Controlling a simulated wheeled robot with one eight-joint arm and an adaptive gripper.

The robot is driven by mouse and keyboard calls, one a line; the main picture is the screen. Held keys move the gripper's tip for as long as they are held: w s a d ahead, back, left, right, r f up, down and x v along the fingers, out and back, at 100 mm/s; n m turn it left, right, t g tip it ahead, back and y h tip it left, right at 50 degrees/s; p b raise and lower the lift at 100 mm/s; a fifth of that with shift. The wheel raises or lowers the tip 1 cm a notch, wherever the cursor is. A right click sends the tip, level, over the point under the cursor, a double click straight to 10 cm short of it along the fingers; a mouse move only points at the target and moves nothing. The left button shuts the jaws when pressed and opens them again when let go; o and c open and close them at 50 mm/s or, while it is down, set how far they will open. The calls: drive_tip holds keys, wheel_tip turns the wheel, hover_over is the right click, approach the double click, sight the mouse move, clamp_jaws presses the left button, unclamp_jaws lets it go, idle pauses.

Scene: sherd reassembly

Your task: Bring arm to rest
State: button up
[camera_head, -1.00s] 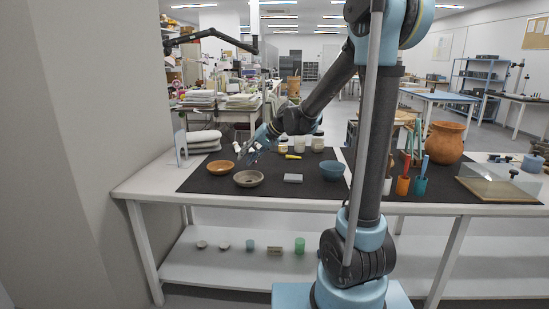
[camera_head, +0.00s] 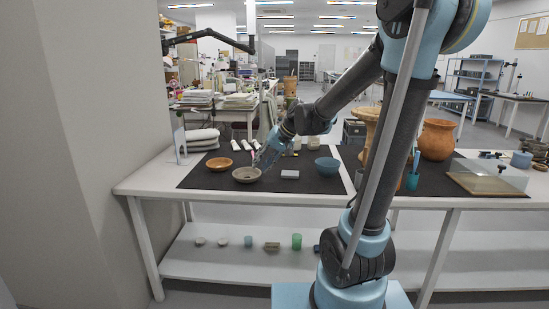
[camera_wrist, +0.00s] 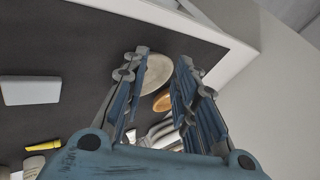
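My gripper (camera_head: 262,160) hangs over the dark mat (camera_head: 205,181) on the white table, just above and behind the grey bowl (camera_head: 247,178) in the head view. In the wrist view its two blue fingers (camera_wrist: 163,57) stand apart with nothing held between them. The pale bowl (camera_wrist: 160,72) and part of the orange-brown bowl (camera_wrist: 162,101) show beyond the gap. The orange-brown bowl (camera_head: 218,164) sits to the left in the head view. I cannot tell the exact height of the fingertips over the mat.
A light block (camera_head: 290,174) and a blue bowl (camera_head: 327,167) lie to the right of the gripper. A folded white stack (camera_head: 201,136) stands at the back left. A large clay pot (camera_head: 437,139) and a flat board (camera_head: 487,183) are at the right.

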drive_tip(key=s+d+f+h, duration=0.3)
drive_tip(key=s+d+f, duration=0.2)
drive_tip(key=s+d, duration=0.6)
drive_tip(key=s+d+f+m+h, duration=0.1)
drive_tip(key=s+d+f+h, duration=0.3)
drive_tip(key=s+d, duration=0.8)
wheel_tip(320, 180, down, 2)
drive_tip(key=shift+s+d+m, duration=0.25)
drive_tip(key=shift+s+m, duration=0.05)
drive_tip(key=shift+s, duration=0.45)
